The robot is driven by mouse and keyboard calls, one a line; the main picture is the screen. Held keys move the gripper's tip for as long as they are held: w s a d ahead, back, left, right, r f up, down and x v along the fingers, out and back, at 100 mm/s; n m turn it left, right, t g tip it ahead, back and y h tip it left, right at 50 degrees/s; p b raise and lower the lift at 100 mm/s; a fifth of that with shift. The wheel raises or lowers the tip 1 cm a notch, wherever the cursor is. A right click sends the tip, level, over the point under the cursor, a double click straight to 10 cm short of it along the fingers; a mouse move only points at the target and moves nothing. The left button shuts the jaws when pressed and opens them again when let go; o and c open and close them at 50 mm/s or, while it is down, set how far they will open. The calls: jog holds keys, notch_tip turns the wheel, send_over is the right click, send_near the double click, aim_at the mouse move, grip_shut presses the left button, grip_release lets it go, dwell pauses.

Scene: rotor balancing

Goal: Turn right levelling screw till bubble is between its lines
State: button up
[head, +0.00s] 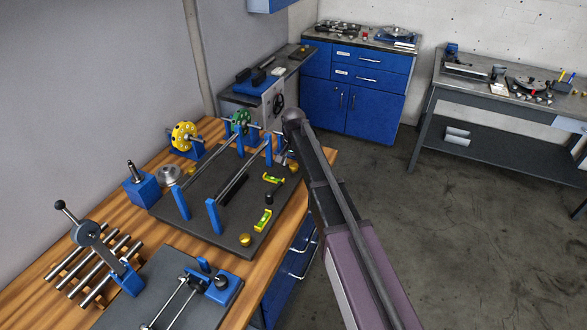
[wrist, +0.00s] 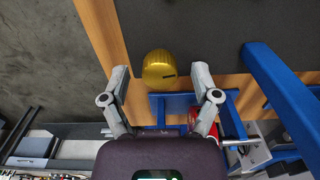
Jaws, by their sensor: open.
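A brass levelling screw (wrist: 158,70) with a ribbed side and a dark mark on its top sits at the edge of the dark base plate (wrist: 215,30) in the wrist view. My gripper (wrist: 160,75) is open, with one finger on each side of the screw and gaps showing. In the head view my arm reaches the far right corner of the plate (head: 205,225) and hides much there. Another brass screw (head: 246,240) stands at the near corner. Two yellow-green spirit levels (head: 263,221) (head: 273,179) lie on the plate; their bubbles are too small to read.
Blue posts (head: 214,216) carry steel rails with a green rotor (head: 241,122) at the back. A blue bar (wrist: 285,95) runs right of my gripper in the wrist view. A yellow disc (head: 184,136) and a lever tool (head: 90,235) stand left on the wooden bench (head: 40,275).

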jog(key=shift+f, duration=0.15)
grip_shut()
jog(key=shift+n, duration=0.4)
jog(key=shift+n, duration=3.1)
grip_release()
